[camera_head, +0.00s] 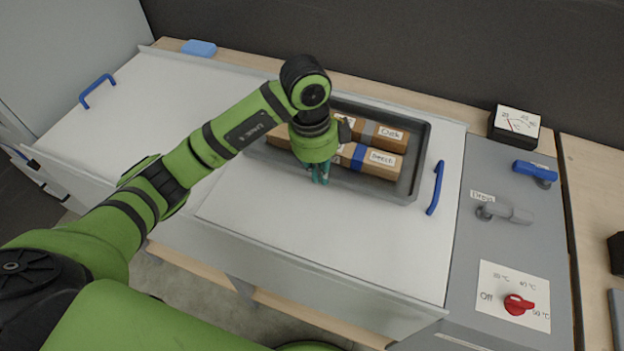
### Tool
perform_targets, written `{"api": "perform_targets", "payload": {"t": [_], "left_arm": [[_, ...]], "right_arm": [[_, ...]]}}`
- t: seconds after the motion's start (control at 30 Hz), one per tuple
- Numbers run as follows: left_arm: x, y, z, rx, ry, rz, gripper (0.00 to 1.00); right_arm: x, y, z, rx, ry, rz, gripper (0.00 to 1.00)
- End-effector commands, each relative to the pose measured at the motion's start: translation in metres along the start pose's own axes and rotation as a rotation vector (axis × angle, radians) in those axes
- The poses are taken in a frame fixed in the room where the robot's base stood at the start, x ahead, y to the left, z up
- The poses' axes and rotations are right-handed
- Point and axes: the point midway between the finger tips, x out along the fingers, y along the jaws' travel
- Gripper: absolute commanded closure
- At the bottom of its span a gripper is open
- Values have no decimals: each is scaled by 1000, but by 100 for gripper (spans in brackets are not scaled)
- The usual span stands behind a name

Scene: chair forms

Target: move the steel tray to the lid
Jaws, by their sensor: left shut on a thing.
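The steel tray (408,190) is dark grey and rectangular with a raised rim. It holds several brown boxes and lies on or just above the right white lid (330,240); I cannot tell whether it touches. This lid has a blue handle (436,188) just right of the tray. My left gripper (320,176) points down at the tray's near rim and is shut on it; the gripper and arm hide part of the rim and some boxes. My right gripper is out of view.
A second white lid (150,100) with a blue handle (97,90) lies to the left. A grey panel at the right carries a red knob (518,304), a grey tap (505,212) and a blue tap (535,172). The right lid's front is clear.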

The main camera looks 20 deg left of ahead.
Motion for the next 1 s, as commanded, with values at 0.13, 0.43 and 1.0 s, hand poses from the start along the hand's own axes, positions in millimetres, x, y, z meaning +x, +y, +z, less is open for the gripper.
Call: {"api": "perform_targets", "payload": {"t": [0.13,0.43,1.0], "left_arm": [[3,6,12,1,4,-11,100],[29,9,18,1,4,-6,100],[48,10,20,1,1,-3,68]], "right_arm": [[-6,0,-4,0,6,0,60],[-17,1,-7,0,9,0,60],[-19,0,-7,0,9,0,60]]}}
